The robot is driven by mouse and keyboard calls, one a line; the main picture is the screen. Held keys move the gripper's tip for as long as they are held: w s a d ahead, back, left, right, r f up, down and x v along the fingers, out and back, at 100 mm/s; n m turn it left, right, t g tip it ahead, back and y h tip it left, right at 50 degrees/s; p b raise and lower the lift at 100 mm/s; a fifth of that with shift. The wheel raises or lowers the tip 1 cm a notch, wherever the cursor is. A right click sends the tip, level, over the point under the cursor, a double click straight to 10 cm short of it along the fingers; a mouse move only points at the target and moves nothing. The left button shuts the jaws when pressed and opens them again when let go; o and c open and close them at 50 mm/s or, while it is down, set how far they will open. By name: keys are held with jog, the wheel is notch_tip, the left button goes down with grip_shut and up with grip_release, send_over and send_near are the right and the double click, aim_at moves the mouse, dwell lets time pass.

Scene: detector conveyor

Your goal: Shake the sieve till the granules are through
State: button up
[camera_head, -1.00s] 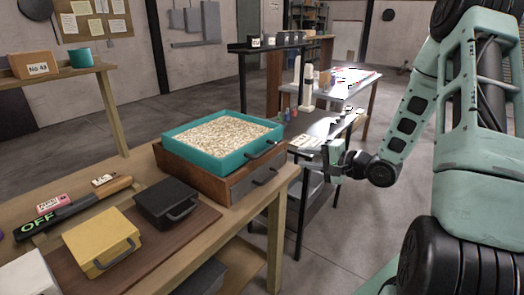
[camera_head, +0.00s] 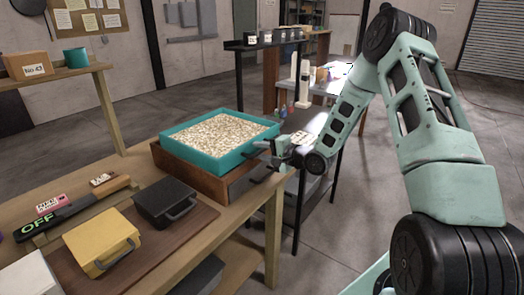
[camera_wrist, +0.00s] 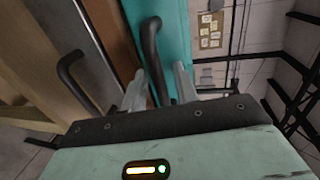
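The sieve (camera_head: 192,154) is a teal square tray full of pale granules (camera_head: 215,132). It sits on a brown wooden box (camera_head: 190,175) at the table's far right corner. Its black handle (camera_head: 256,149) faces my gripper (camera_head: 273,151). In the wrist view, the sieve's teal wall (camera_wrist: 175,30) is ahead, and the handle (camera_wrist: 152,45) reaches down between the two finger tips of my gripper (camera_wrist: 158,82). The fingers are apart, with space visible beside the handle. The inside of the box is hidden.
The box's own dark handle (camera_wrist: 72,70) is close beside my gripper. A black case (camera_head: 165,200), a yellow case (camera_head: 100,243) and a bar marked OFF (camera_head: 62,214) lie on the table's left part. A metal side table stands behind my forearm.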

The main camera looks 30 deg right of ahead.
aim_at(248, 145)
grip_shut()
jog(key=x, duration=0.2)
jog(key=r+x, duration=0.1)
jog(key=x, duration=0.2)
jog(key=shift+w+a, duration=0.15)
jog(key=shift+w, duration=0.25)
jog(key=shift+w+r, duration=0.15)
grip_release()
jog(key=shift+w, duration=0.15)
jog(key=shift+a, duration=0.1)
jog(key=b+v, duration=0.2)
jog(key=v, duration=1.5)
jog(key=shift+s, duration=0.3)
